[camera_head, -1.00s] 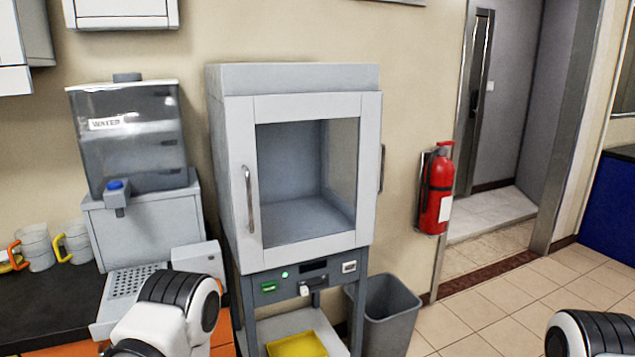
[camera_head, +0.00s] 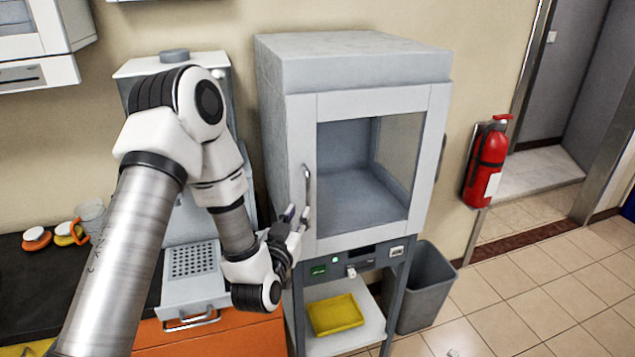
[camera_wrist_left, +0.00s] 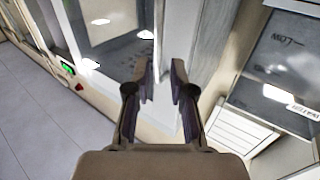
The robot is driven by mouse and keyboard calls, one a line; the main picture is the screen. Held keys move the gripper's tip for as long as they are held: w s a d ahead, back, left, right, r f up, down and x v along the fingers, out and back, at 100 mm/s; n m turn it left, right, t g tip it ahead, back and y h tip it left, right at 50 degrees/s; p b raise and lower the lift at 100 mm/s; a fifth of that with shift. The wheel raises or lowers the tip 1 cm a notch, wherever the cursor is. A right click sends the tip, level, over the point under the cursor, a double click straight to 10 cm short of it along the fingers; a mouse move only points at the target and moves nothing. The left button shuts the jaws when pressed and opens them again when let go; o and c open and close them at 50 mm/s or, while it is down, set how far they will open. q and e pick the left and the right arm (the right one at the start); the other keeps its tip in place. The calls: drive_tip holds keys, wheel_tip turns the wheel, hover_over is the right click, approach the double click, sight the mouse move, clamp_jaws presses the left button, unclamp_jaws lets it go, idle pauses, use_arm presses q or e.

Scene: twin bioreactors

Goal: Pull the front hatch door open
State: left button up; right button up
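The front hatch door (camera_head: 428,160) is a pale grey frame around a clear window on the grey cabinet (camera_head: 350,55). It looks shut. Its vertical metal handle (camera_head: 307,184) is on the door's left side. My left gripper (camera_head: 299,214) is at the lower end of this handle, pointing up and right. In the left wrist view my left gripper (camera_wrist_left: 159,68) has its two dark fingers apart, with the pale cabinet front beyond them. I cannot tell whether the handle lies between the fingers or whether they touch it. My right gripper is out of view.
The water dispenser (camera_head: 190,275) is partly behind my left arm. Tiled floor at right is open.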

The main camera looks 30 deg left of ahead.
sight(308, 202)
use_arm(q)
drive_tip(key=x, duration=0.2)
drive_tip(key=p+x, duration=0.1)
drive_tip(key=x, duration=0.1)
drive_tip(key=p+x, duration=0.1)
drive_tip(key=x, duration=0.1)
drive_tip(key=shift+w+f, duration=0.3)
drive_tip(key=shift+w, duration=0.05)
drive_tip(key=shift+w+a, duration=0.15)
drive_tip(key=shift+w, duration=0.2)
clamp_jaws()
drive_tip(key=shift+f, duration=0.15)
